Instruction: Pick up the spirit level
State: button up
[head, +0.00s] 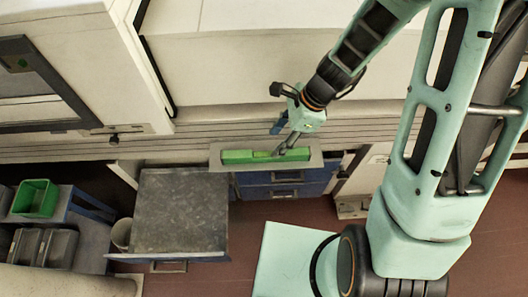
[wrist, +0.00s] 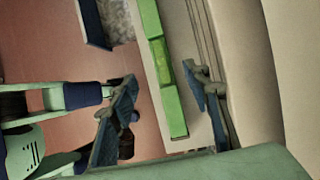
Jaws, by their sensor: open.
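The spirit level is a long, bright green bar (head: 240,157) lying on a narrow pale ledge (head: 216,158) in front of the big machine. In the wrist view the level (wrist: 172,100) runs lengthwise up the picture between my two fingers. My gripper (head: 283,143) is over the right part of the level in the head view and hides some of it. My gripper (wrist: 160,78) is open in the wrist view, one blue-padded finger on each side of the bar. No contact shows, and I cannot tell how far above the bar the fingertips are.
A grey-topped table (head: 180,215) stands left of the ledge, and a blue drawer unit (head: 285,184) is below it. The machine's ribbed pale wall (head: 200,150) rises close behind. A green bin (head: 36,198) and dark bins (head: 45,245) are at the far left.

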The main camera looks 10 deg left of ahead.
aim_at(266, 152)
jog(key=shift+b+x, duration=0.4)
jog(key=shift+x, duration=3.8)
jog(key=shift+w, duration=0.2)
jog(key=shift+c, duration=0.2)
grip_shut()
